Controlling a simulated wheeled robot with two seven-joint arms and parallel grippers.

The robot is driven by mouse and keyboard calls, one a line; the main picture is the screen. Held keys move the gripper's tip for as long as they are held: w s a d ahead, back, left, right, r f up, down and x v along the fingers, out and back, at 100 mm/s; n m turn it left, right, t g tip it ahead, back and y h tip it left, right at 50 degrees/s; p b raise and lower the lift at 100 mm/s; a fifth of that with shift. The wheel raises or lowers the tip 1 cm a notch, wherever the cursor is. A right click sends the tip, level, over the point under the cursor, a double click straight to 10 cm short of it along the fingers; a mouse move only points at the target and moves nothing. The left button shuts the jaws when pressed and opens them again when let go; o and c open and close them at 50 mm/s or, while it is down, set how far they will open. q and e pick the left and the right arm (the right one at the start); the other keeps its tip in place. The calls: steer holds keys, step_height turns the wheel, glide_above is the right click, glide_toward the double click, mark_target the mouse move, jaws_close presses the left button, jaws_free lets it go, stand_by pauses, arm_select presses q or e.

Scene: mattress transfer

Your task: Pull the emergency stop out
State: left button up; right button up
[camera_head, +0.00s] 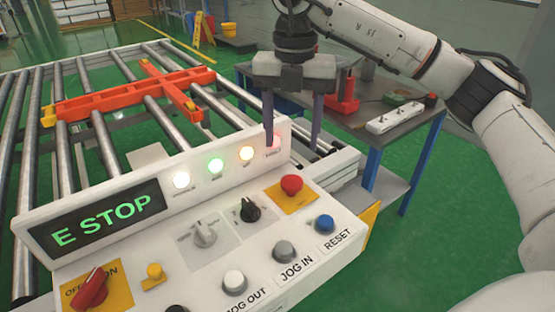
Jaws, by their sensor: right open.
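The emergency stop (291,185) is a red mushroom button on a yellow square plate at the right of the white control panel (215,262). The panel display (108,218) reads "E STOP" in green letters. My right gripper (292,140) points down behind and above the button, near the panel's raised back edge. Its two dark fingers are apart with nothing between them. It is clear of the button. One finger partly covers the red lamp at the end of the lamp row. My left gripper is not in view.
A roller conveyor (104,139) with an orange cross-shaped frame (135,95) lies behind. A workbench (384,143) stands right.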

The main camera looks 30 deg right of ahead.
mark_target(292, 179)
steer(key=f, duration=0.1)
steer(key=s+f, duration=0.1)
steer(key=shift+f, duration=0.3)
step_height(292, 179, down, 6)
steer(key=shift+w+r+p, duration=0.1)
steer(key=shift+r+p, duration=0.05)
steer(key=shift+p, duration=0.25)
steer(key=shift+f, duration=0.65)
jaws_close()
step_height(292, 179, up, 2)
steer(key=shift+w+p, duration=0.1)
steer(key=shift+p, duration=0.4)
steer(key=shift+f, duration=0.1)
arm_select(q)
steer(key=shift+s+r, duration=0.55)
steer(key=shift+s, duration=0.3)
arm_select(e)
jaws_free()
